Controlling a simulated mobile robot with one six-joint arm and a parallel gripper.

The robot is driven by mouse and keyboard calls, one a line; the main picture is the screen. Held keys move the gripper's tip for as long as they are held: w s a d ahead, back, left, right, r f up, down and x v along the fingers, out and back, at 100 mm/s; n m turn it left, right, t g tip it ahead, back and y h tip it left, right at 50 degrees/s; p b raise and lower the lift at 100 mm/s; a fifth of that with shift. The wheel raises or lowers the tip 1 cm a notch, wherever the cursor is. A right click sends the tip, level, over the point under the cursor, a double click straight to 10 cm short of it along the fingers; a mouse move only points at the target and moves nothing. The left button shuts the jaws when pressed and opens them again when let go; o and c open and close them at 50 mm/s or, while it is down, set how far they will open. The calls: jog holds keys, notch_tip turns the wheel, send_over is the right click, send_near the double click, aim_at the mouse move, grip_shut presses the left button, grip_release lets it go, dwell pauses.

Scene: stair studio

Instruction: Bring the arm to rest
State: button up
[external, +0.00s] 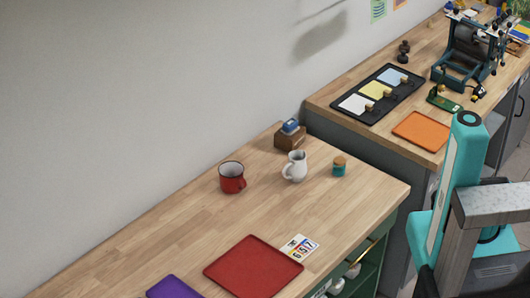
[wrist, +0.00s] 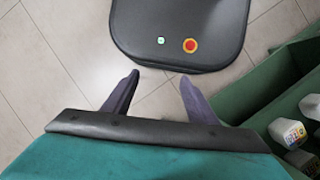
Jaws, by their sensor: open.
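My gripper (wrist: 158,85) shows in the wrist view with its two dark fingers apart and nothing between them. It points down over the tiled floor and the edge of my black base, which carries a red and yellow button. In the external view my teal arm stands folded upright at the right edge, beside the counters; the gripper itself is not visible there. The arm touches nothing that I can see.
The near wooden counter (external: 130,245) holds a red mug (external: 231,178), a white pitcher (external: 295,167), a teal jar (external: 339,167), a red tray (external: 253,267) and a number card (external: 299,247). The far counter holds an orange tray (external: 423,130). Green shelving (wrist: 262,105) stands right in the wrist view.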

jog(key=shift+g+y, duration=0.4)
jog(key=shift+g, duration=0.2)
jog(key=s+a, duration=0.2)
jog(key=s, duration=0.1)
jog(key=s+a, duration=0.1)
jog(key=shift+s+f, duration=0.35)
jog(key=shift+s, duration=0.05)
